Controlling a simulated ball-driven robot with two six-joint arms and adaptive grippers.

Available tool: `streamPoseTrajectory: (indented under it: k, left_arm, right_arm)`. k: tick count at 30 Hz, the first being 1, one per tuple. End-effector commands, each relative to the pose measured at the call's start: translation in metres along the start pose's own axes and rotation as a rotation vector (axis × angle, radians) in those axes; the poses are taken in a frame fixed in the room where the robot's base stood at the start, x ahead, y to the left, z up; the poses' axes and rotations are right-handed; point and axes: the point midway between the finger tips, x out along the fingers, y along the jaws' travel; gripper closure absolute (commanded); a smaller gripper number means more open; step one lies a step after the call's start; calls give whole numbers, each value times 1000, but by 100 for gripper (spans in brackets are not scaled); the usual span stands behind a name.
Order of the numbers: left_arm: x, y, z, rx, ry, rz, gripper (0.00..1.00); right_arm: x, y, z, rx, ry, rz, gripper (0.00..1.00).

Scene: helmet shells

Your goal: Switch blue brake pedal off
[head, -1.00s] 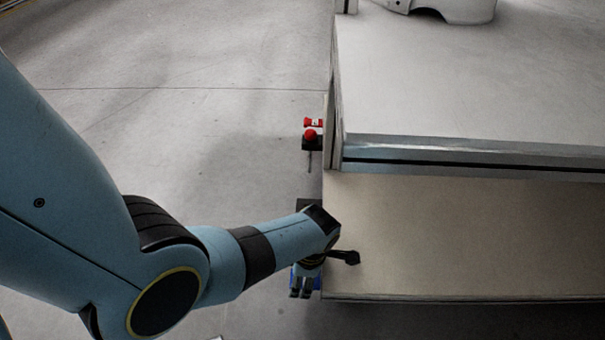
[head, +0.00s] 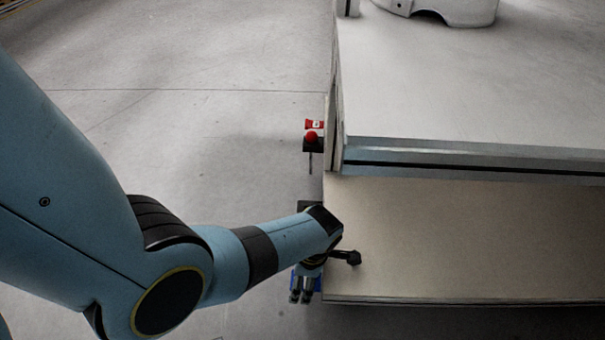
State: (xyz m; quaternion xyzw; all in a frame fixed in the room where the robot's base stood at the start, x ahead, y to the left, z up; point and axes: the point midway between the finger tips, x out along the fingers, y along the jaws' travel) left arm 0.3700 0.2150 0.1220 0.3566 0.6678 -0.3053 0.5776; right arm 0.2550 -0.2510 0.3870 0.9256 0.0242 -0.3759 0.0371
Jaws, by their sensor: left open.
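A small patch of the blue brake pedal (head: 316,284) shows low in the head view, beside the left edge of the workbench. My left gripper (head: 301,298) covers most of it, so I cannot tell the pedal's state or whether the gripper touches it. The gripper's dark fingers point down and are slightly apart, with nothing seen between them. My left arm comes in from the left and its wrist is over the bench's left edge. My right gripper is not in view.
The workbench has a lower shelf (head: 450,240) and an upper top (head: 460,90). A red button (head: 311,137) on a dark bracket sticks out from its left side. A white helmet shell (head: 455,10) sits at the top. The floor (head: 200,120) to the left is clear.

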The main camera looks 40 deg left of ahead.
Motion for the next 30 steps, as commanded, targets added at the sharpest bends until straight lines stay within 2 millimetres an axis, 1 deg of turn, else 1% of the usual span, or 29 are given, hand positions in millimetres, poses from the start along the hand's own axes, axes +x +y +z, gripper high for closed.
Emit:
streamPoseTrajectory:
  k: [5, 8, 16, 21, 25, 30]
  left_arm:
    - [-12, -1, 1, -1, -3, 1, 21]
    - [-27, -1, 1, -2, -4, 1, 21]
    - [-83, 1, 1, -3, -4, 4, 21]
    - [-108, 1, 0, -1, -2, 3, 21]
    - [-118, 1, 0, -1, -1, 2, 21]
    - [-120, 1, 0, -1, 0, 2, 21]
  right_arm:
    - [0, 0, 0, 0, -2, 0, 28]
    - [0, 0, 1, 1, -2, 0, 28]
    - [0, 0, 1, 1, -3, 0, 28]
    - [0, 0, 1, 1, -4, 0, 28]
    - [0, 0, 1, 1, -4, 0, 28]
    - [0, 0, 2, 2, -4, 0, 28]
